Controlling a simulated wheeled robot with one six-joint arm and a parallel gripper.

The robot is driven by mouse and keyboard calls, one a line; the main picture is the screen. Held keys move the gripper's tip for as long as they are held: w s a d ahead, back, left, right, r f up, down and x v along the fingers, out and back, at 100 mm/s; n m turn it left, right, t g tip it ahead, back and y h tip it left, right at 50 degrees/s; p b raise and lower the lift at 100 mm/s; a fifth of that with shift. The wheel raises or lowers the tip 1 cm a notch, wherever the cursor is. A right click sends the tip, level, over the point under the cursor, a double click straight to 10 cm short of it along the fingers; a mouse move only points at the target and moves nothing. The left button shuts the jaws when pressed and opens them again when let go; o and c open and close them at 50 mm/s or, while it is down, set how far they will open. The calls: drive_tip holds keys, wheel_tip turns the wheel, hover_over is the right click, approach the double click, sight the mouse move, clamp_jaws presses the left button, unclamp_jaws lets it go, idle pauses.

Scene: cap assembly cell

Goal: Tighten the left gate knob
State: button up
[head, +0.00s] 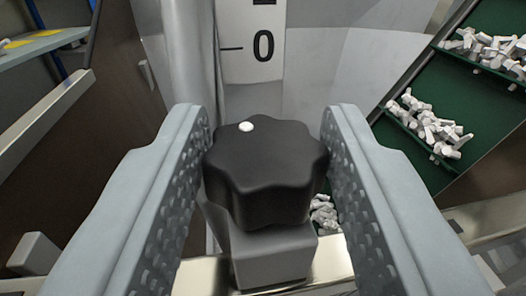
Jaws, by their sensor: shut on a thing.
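The gate knob (265,172) is a black, lobed star knob with a white dot (246,127) near its far left edge. It sits on a grey block (272,252) in the middle of the head view. My gripper (262,150) has one finger on each side of the knob and is shut on it.
A green conveyor belt (466,90) with several piles of white parts (430,124) runs along the right. More white parts (324,212) lie low behind the knob. A grey curved wall (345,65) stands close behind. A shelf (40,45) is at the upper left.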

drive_tip(key=shift+h, duration=0.3)
drive_tip(key=o, duration=1)
drive_tip(key=s, duration=1.7)
drive_tip(key=shift+s+d, duration=0.2)
drive_tip(key=shift+s, duration=0.05)
